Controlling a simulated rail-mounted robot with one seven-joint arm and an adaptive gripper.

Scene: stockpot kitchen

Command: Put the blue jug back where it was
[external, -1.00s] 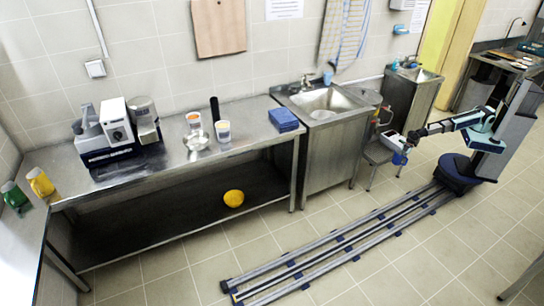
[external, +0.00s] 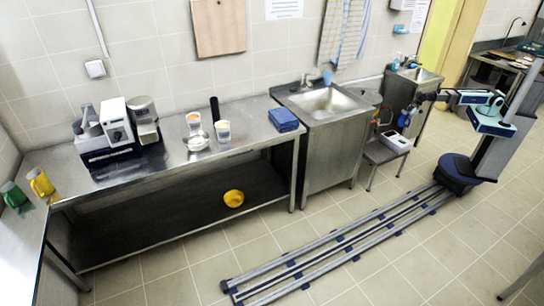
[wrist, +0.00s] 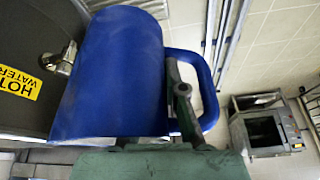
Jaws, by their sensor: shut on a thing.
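The blue jug (wrist: 115,75) fills the left and middle of the wrist view, with its handle on the right. My gripper (wrist: 180,90) is shut on the handle; part of the handle and the fingertips overlap. In the external view my gripper (external: 411,108) is small, at the end of the outstretched arm, with the blue jug (external: 403,119) hanging in the air above and slightly right of a low stand (external: 376,154). Whether the jug touches anything behind it cannot be told.
A dark rounded vessel (wrist: 35,60) with a yellow "HOT WATER" label and a metal tap (wrist: 60,60) is close beside the jug. A white box (external: 397,142) lies on the low stand. A sink unit (external: 335,150) stands to the left. The floor around the rail is clear.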

